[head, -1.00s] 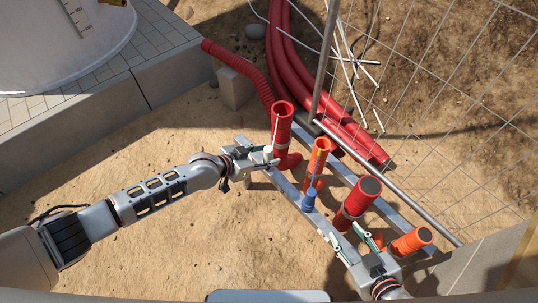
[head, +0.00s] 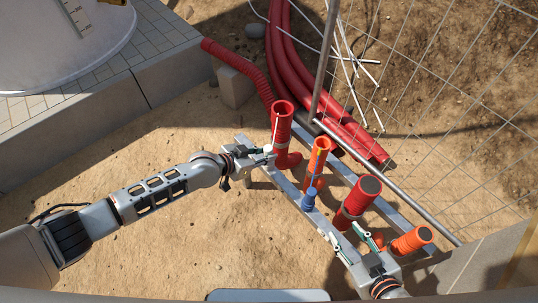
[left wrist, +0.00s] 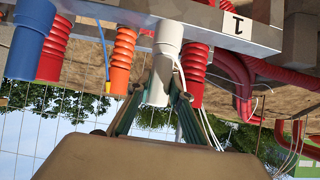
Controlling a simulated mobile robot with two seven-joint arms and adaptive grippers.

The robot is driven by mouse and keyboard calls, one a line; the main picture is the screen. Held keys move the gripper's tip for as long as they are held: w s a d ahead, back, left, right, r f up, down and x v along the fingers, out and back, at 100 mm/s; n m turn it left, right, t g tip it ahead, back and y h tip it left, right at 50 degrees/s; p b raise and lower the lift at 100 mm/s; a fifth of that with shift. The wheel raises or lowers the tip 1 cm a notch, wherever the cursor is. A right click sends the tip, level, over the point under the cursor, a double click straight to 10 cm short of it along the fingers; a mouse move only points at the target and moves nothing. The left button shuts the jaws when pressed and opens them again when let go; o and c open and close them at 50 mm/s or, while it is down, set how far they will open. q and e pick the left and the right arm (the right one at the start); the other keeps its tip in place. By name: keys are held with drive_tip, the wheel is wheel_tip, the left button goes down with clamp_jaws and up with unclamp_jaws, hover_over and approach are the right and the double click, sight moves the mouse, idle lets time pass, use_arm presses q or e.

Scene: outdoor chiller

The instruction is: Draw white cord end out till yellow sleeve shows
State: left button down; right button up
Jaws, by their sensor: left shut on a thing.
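A white pipe (left wrist: 167,42) hangs from the grey rail in the upside-down left wrist view. Its pale end also shows beside the upright red pipe (head: 281,122) in the head view. My left gripper (head: 268,153) is shut on this white pipe, with its green fingers (left wrist: 156,98) on either side. A thin white cord (left wrist: 180,70) curves close by the pipe, near one fingertip. I cannot tell whether the fingers also pinch the cord. No yellow sleeve shows clearly on it. My right gripper (head: 350,242) is open and empty near the lower right pipes.
A short orange pipe (head: 411,240) leans beyond my right gripper. A metal post (head: 326,60) and wire fence stand behind. Bare sand lies at left.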

sight(266, 148)
use_arm(q)
drive_tip(key=shift+r, duration=0.6)
use_arm(e)
drive_tip(key=shift+w+a+r, duration=0.1)
drive_tip(key=shift+w+r, duration=0.15)
drive_tip(key=shift+r, duration=0.3)
use_arm(q)
drive_tip(key=shift+r+p, duration=0.7)
drive_tip(key=shift+r, duration=0.2)
drive_tip(key=shift+r+p, duration=1.05)
drive_tip(key=shift+r, duration=0.7)
use_arm(e)
drive_tip(key=shift+t, duration=0.5)
drive_tip(key=r, duration=0.1)
drive_tip(key=w+r, duration=0.1)
drive_tip(key=r, duration=0.1)
drive_tip(key=w+r, duration=0.1)
drive_tip(key=r, duration=0.1)
drive_tip(key=shift+w+r, duration=0.2)
use_arm(q)
drive_tip(key=shift+f, duration=0.1)
drive_tip(key=c, duration=2.7)
unclamp_jaws()
clamp_jaws()
use_arm(e)
drive_tip(key=shift+f, duration=0.1)
